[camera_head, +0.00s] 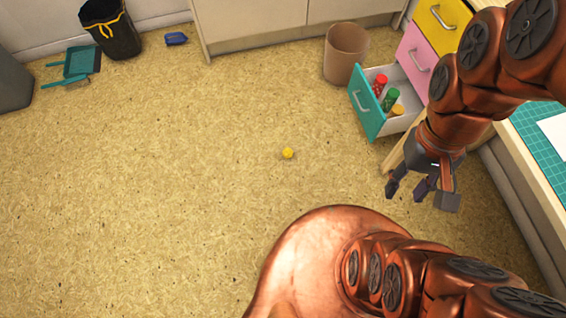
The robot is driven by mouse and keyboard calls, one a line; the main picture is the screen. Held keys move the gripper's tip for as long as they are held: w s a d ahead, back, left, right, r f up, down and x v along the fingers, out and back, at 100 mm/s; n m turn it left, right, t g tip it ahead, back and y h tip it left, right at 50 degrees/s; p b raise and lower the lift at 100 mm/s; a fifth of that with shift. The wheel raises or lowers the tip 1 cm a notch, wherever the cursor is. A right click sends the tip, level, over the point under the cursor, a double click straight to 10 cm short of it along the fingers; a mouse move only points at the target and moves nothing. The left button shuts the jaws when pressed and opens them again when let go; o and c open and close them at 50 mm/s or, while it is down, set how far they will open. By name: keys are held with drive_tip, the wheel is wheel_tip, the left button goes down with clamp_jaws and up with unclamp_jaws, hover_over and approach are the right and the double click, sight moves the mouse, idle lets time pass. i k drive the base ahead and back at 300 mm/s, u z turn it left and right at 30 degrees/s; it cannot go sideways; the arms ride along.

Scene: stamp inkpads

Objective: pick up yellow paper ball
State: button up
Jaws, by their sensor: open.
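A small yellow paper ball (288,153) lies on the bare speckled floor near the middle of the head view. My gripper (420,194) hangs at the right, with its fingers pointing down and spread apart. It is open and empty. It is to the right of the ball and well apart from it. Nothing hides the ball.
An open teal drawer (370,113) with bottles in it juts out behind my gripper. A brown bin (346,55) stands beside it. A black bin (109,30), a teal dustpan (80,61) and a blue object (176,39) are at the back left. Floor around the ball is clear.

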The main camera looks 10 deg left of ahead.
sight(288, 153)
drive_tip(key=u, duration=0.8)
drive_tip(key=i, duration=0.5)
drive_tip(key=z, duration=0.05)
drive_tip(key=k, duration=0.5)
drive_tip(key=u, duration=1.9)
drive_tip(key=i, duration=1.25)
drive_tip(key=z, duration=2.3)
